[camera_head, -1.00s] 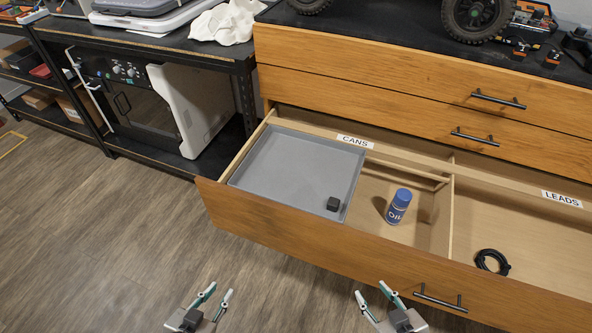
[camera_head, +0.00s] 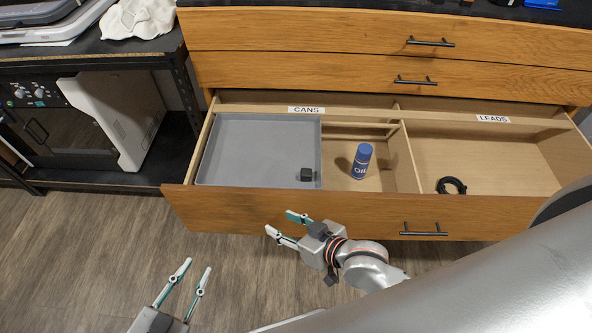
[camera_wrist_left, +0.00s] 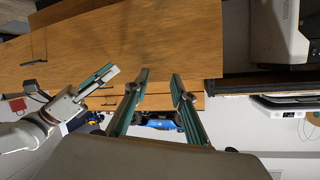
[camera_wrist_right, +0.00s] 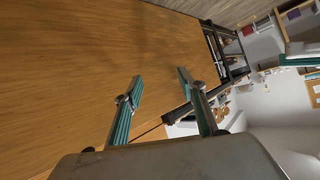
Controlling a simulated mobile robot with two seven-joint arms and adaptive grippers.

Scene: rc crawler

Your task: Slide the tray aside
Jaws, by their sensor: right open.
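The grey tray (camera_head: 255,150) lies in the left part of the open drawer (camera_head: 300,212), in the CANS section. A small black block (camera_head: 305,174) sits in its front right corner. My right gripper (camera_head: 281,225) is open and empty, in front of the drawer face below the tray; its open fingers (camera_wrist_right: 158,88) face the wood in the right wrist view. My left gripper (camera_head: 195,275) is open and empty, lower left over the floor and apart from the drawer; its spread fingers also show in the left wrist view (camera_wrist_left: 160,85).
A blue oil can (camera_head: 362,161) stands right of the tray in the CANS section. A black coiled lead (camera_head: 451,186) lies in the LEADS section beyond a divider (camera_head: 407,160). A black shelf unit (camera_head: 90,178) stands left. Floor before the drawer is clear.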

